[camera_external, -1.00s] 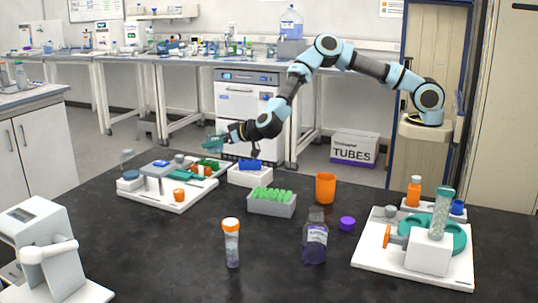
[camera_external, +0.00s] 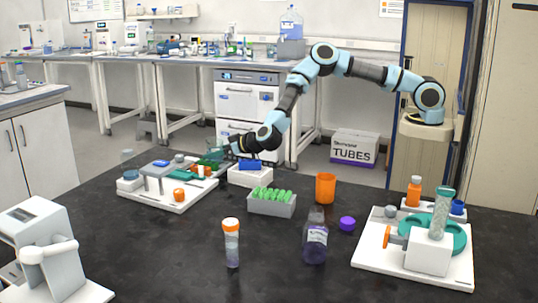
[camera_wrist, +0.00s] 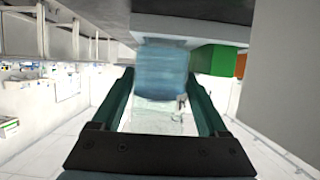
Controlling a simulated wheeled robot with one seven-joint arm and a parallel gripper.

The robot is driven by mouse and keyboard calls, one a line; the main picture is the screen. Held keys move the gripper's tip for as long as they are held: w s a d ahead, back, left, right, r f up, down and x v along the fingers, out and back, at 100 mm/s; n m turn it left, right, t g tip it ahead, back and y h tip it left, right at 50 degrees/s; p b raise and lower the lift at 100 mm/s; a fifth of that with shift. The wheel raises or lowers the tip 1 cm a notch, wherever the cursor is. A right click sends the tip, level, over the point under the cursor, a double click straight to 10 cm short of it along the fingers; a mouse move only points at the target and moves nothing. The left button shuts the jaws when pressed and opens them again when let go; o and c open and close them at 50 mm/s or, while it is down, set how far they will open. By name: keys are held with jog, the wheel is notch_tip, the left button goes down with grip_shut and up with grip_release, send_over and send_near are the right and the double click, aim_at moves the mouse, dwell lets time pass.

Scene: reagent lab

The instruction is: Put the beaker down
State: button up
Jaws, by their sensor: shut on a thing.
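The beaker is clear with blue contents and sits between the two teal fingers of my gripper (camera_wrist: 158,88) in the wrist view, where its blue part (camera_wrist: 160,68) shows most clearly. In the outside view my gripper (camera_external: 216,149) is low at the back of the left white board (camera_external: 180,206); the beaker there is small and hard to make out. In the wrist view the beaker's blue end is close to a pale surface; I cannot tell if it touches.
A green block (camera_wrist: 212,60) and an orange block (camera_wrist: 241,66) stand right beside the beaker. A white box with a blue top (camera_external: 250,176) is right of my gripper. A grey rack of green tubes (camera_external: 271,204) stands nearer.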

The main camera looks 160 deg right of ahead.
jog(key=o, duration=1.3)
jog(key=shift+a+f, duration=0.15)
jog(key=shift+f, duration=0.35)
jog(key=shift+c, duration=0.2)
jog(key=shift+o, duration=1.1)
jog(key=shift+a+f, duration=0.1)
jog(key=shift+f, duration=0.05)
jog(key=shift+r, duration=0.4)
jog(key=r+b+v, duration=0.1)
jog(key=b+v, duration=0.1)
jog(key=v, duration=1)
jog(key=shift+d, duration=0.2)
